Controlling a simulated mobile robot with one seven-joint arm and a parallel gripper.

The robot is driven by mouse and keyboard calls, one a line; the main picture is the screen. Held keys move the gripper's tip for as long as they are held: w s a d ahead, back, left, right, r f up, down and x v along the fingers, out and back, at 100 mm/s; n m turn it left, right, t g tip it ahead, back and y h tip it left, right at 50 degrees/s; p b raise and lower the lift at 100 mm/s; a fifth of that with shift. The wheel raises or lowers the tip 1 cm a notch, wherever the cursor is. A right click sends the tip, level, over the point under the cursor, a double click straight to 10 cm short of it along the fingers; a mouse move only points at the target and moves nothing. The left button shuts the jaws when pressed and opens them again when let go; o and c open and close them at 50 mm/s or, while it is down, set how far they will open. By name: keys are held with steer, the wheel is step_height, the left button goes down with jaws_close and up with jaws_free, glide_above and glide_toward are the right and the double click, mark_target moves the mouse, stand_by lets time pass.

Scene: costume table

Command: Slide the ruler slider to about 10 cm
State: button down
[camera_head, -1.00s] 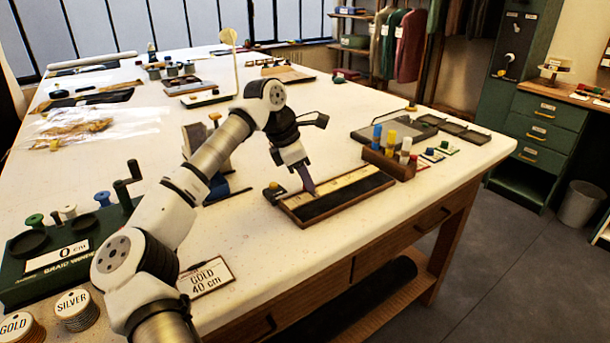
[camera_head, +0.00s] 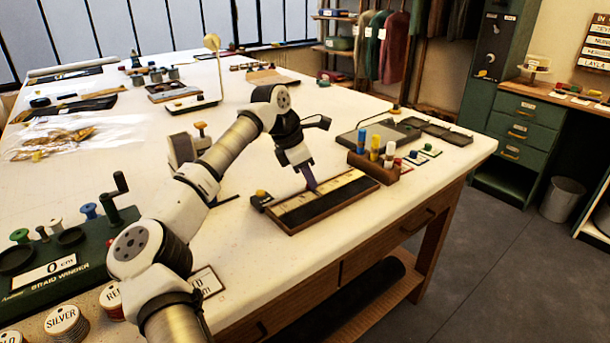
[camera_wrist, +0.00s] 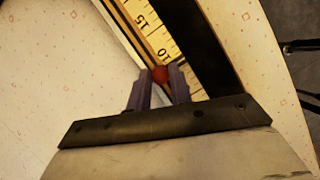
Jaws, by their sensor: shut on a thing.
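The ruler (camera_head: 345,182), a cream scale strip on a dark wooden board, lies near the table's front edge. It also shows in the wrist view (camera_wrist: 152,38), with the marks 15 and 10 readable. The red slider knob (camera_wrist: 160,74) sits just below the printed 10, on the side away from 15. My gripper (camera_head: 313,188) points down onto the ruler. In the wrist view its purple fingers (camera_wrist: 160,84) are shut on the red slider knob. The fingers hide part of the scale beside the knob, so its exact reading cannot be told.
A wooden block (camera_head: 382,165) with coloured pegs stands behind the ruler's right end. A yellow-knobbed piece (camera_head: 261,194) is at its left end. The green braid winder (camera_head: 70,255) and labelled spools (camera_head: 66,322) are at front left. The table in front of the ruler is clear.

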steer(key=c, duration=1.3)
jaws_free()
steer(key=shift+r, duration=0.1)
steer(key=b+v, duration=0.1)
steer(key=v, duration=1.2)
steer(key=shift+a+r, duration=0.1)
steer(key=shift+r, duration=0.25)
